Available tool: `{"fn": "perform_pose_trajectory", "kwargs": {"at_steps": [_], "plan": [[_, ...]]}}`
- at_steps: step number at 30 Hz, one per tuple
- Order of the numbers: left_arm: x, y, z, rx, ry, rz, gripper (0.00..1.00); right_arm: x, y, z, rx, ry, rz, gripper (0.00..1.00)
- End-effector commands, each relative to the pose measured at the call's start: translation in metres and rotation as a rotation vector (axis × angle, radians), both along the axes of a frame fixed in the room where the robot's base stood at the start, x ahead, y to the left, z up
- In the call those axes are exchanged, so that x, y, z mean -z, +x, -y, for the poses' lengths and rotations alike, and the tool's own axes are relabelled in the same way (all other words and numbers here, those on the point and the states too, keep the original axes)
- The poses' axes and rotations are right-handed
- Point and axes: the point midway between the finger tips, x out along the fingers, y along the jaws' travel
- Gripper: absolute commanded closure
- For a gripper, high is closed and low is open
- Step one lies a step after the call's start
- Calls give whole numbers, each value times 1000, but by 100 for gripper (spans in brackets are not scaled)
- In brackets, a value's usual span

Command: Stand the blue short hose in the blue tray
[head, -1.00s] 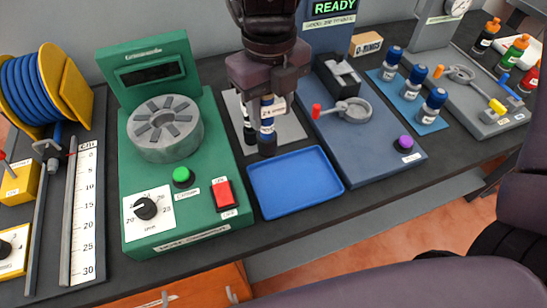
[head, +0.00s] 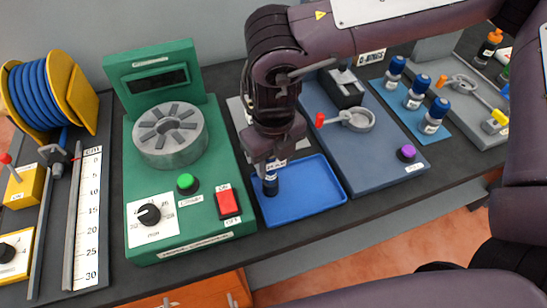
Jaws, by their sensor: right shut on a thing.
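The blue tray (head: 315,197) lies on the dark bench, right of the green machine. My right gripper (head: 270,165) is over the left part of the tray, pointing down, shut on the blue short hose (head: 271,186). The hose is upright; its dark lower end and a bit of white label show below the fingers, and its upper part is hidden by the gripper. Its lower end is over or on the tray floor; I cannot tell whether it touches. My left gripper is not in view.
The green machine (head: 190,225) with its red switch (head: 228,204) stands close left of the tray. The blue-grey fixture (head: 370,165) stands close right. A grey mat (head: 237,112) behind is mostly hidden by my arm. The tray's right part is bare.

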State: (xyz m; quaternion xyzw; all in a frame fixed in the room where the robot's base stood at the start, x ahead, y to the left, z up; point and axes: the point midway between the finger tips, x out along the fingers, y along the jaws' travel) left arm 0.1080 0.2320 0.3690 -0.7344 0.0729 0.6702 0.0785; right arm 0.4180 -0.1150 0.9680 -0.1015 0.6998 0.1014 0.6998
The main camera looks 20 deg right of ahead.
Motion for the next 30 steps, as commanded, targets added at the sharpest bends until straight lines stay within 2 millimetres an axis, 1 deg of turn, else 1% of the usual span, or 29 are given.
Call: {"fn": "perform_pose_trajectory", "kwargs": {"at_steps": [5, 6, 10, 18, 22, 26, 30], "plan": [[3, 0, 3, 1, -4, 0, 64, 3, 0, 0, 0, 0, 0, 100], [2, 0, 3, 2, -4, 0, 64, 3, 0, 0, 0, 0, 0, 53], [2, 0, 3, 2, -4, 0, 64, 2, 0, 0, 0, 0, 0, 36], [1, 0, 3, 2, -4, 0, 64, 2, 0, 0, 0, 0, 0, 36], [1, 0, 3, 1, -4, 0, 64, -6, 1, 0, 0, 1, 2, 36], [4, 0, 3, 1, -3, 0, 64, -26, 1, -1, 0, 3, 4, 36], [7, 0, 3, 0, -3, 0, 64, -58, 1, -1, 1, 3, 5, 36]]}}
